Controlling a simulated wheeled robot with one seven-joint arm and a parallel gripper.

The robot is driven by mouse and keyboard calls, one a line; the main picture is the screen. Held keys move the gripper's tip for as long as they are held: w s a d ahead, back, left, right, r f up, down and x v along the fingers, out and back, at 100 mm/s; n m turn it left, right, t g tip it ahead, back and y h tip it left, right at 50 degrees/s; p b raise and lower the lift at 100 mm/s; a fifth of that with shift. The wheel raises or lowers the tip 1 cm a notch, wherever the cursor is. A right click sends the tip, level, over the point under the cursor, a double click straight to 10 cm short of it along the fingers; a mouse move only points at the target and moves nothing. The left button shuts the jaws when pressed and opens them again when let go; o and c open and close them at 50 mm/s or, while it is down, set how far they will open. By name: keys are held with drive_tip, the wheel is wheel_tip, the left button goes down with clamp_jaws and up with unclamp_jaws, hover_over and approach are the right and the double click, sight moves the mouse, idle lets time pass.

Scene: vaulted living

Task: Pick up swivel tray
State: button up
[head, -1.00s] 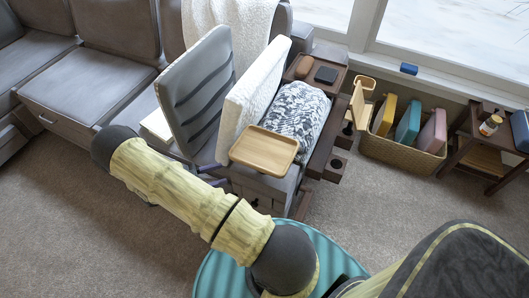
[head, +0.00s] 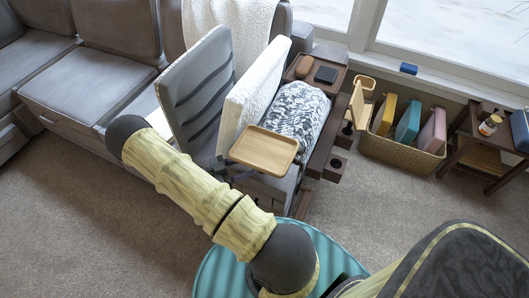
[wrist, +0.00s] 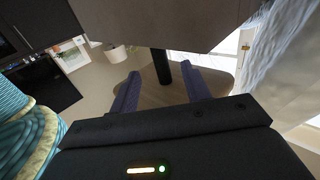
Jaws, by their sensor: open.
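A light wooden tray with a raised rim, which I take to be the swivel tray (head: 263,149), sits level at the front of the recliner in the head view, beside the white cushion. My gripper is mostly hidden behind my arm and the tray there. In the wrist view my gripper (wrist: 160,90) has two purple fingers apart with nothing clamped between them. A brownish panel (wrist: 160,22) spans the top of that view, and a dark post (wrist: 161,66) drops from it between the fingers to a flat wood-coloured surface. I cannot tell whether the fingers touch anything.
A white cushion (head: 250,92) and a patterned pillow (head: 297,108) lie on the recliner. A dark side tray (head: 305,89) holds small items. A wicker basket (head: 402,153) with several coloured things stands to the right. Carpet is clear at lower left (head: 90,220).

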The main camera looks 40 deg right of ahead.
sight(272, 153)
drive_tip(key=x, duration=0.5)
idle(0.3)
clamp_jaws()
